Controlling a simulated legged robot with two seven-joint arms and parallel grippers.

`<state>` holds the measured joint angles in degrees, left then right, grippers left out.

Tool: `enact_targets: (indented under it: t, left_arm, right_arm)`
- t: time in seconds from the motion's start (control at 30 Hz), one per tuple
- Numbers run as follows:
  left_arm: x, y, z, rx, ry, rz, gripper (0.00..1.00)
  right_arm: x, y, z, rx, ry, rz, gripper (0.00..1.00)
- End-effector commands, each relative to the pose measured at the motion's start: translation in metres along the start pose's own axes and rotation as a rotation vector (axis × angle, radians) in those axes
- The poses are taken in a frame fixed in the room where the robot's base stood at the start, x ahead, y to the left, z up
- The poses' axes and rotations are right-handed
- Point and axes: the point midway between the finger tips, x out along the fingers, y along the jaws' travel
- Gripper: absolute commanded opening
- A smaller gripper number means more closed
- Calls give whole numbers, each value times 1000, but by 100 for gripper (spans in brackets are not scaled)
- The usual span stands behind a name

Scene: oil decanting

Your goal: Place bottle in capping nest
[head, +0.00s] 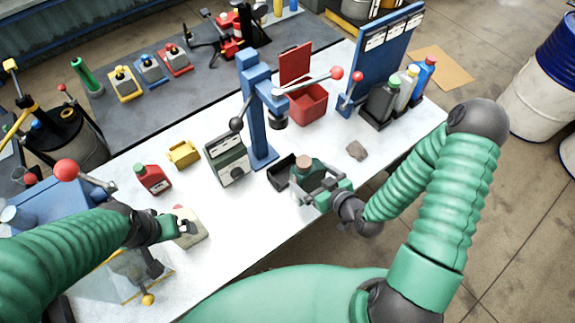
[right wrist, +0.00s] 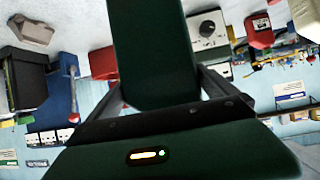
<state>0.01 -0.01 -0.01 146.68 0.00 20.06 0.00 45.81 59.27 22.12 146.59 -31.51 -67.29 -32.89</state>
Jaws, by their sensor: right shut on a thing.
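A dark green bottle (head: 301,175) with a brown top is in my right gripper (head: 318,190), over the front part of the white table. In the right wrist view the dark green bottle (right wrist: 155,50) fills the space between the fingers. A black open holder (head: 281,173), which looks like the capping nest, sits just left of the bottle at the foot of the blue lever press (head: 258,120). The gripper hides the bottle's base, so I cannot tell if it touches the table. My left gripper (head: 184,228) is at a cream container (head: 190,240); its finger gap is unclear.
A green-grey dial box (head: 227,160) stands left of the press, with a red canister (head: 152,180) and yellow bin (head: 183,153) beyond. A red open box (head: 307,103) is behind. A grey stone (head: 356,151) lies right of the bottle. Several bottles stand in a rack (head: 376,118).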

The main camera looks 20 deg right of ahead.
Motion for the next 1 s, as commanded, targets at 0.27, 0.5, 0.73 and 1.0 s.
enact_targets:
  t: [0.27,0.5,0.73,1.0]
  left_arm:
    - [77,0,18,0,0,0,100]
    - [112,0,27,0,-1,0,100]
    - [96,0,22,0,1,0,100]
    - [94,0,22,0,0,0,100]
  right_arm:
    - [50,3,-16,-5,11,4,24]
    - [67,1,-34,-3,9,3,24]
    - [98,0,-57,2,5,0,24]
    - [120,0,-54,5,3,0,24]
